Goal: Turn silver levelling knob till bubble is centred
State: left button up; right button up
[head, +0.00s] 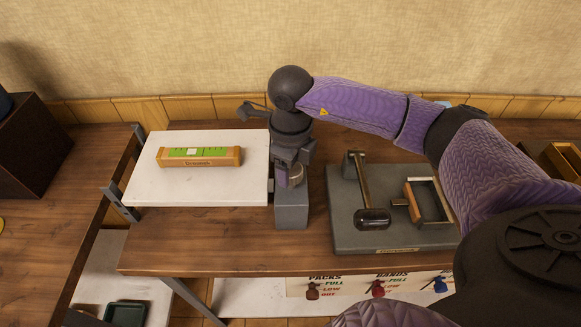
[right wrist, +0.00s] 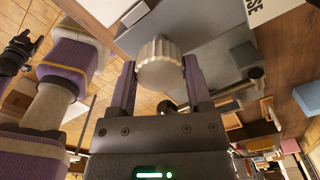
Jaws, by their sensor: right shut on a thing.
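The silver levelling knob (right wrist: 160,66) is ribbed and pale. In the right wrist view it sits between the two fingers of my right gripper (right wrist: 160,82), which is shut on it. In the head view my right gripper (head: 289,178) points down at the right edge of the white plate (head: 150,190), above a grey block, and mostly hides the knob. A wooden spirit level (head: 199,160) lies on the plate. Its green vial shows a pale bubble (head: 192,152), seemingly a little left of the vial's middle. A dark gripper-like end (right wrist: 18,50), apparently my left gripper, is too small to read.
A grey block (head: 291,210) stands below my right gripper. To the right a grey base (head: 350,235) carries a dark-handled lever (head: 372,218) and an open wooden-sided frame (head: 428,200). Labelled hooks (head: 375,285) hang at the front. Bare wood lies in front of the plate.

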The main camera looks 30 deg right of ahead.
jog(key=n+b, duration=0.1)
jog(key=n, duration=0.3)
jog(key=shift+n, duration=0.4)
jog(key=shift+b, duration=0.3)
jog(key=o, duration=1.3)
notch_tip(320, 180, up, 10)
jog(key=shift+p, duration=0.65)
